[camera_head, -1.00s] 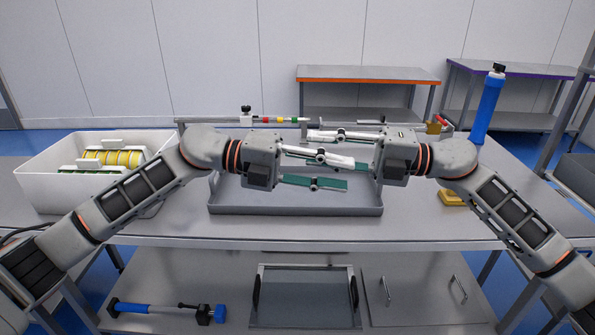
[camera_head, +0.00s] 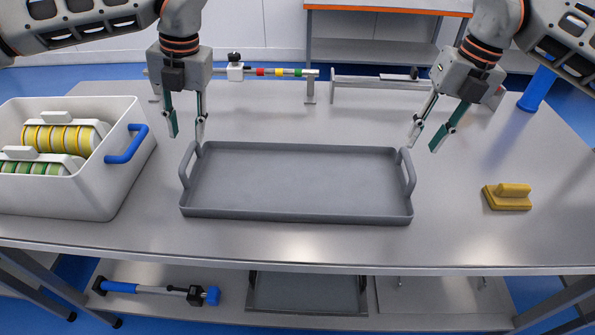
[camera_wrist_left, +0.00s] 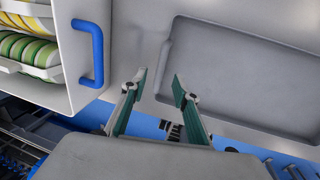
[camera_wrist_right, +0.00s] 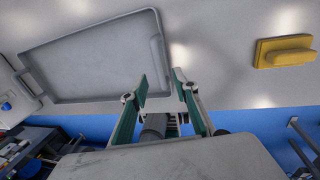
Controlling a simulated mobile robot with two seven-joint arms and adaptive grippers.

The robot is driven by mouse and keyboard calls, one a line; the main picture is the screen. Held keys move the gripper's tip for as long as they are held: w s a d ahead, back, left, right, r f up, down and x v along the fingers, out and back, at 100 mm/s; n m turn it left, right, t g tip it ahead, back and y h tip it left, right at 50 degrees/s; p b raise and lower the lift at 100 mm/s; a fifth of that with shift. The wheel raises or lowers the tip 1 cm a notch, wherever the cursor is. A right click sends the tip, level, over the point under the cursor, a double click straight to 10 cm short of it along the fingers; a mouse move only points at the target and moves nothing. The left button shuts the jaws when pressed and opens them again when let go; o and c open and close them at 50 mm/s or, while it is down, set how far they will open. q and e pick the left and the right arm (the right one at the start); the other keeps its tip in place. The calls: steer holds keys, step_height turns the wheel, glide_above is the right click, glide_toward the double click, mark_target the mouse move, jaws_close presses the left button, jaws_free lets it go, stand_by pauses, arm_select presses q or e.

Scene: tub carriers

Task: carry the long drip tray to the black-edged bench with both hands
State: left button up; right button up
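The long drip tray (camera_head: 300,212) is grey, shallow and empty. It lies flat on the steel bench, with a raised handle at each short end. My left gripper (camera_head: 187,138) is open and points down above the tray's left handle (camera_head: 185,165). My right gripper (camera_head: 424,147) is open and points down above and slightly right of the tray's right handle (camera_head: 409,172). Neither gripper touches the tray. The tray also shows in the left wrist view (camera_wrist_left: 245,80) and in the right wrist view (camera_wrist_right: 95,57). I cannot see a black-edged bench.
A white tub (camera_head: 100,185) with a blue handle and colored reels stands left of the tray. A yellow block (camera_head: 507,203) lies to its right. A rod fixture (camera_head: 270,72) and a rail (camera_head: 375,85) stand behind it. An orange-edged bench (camera_head: 385,10) is at the back.

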mark_target(189, 151)
arm_select(q)
steer(key=shift+s, duration=0.2)
arm_select(e)
steer(key=shift+s, duration=0.15)
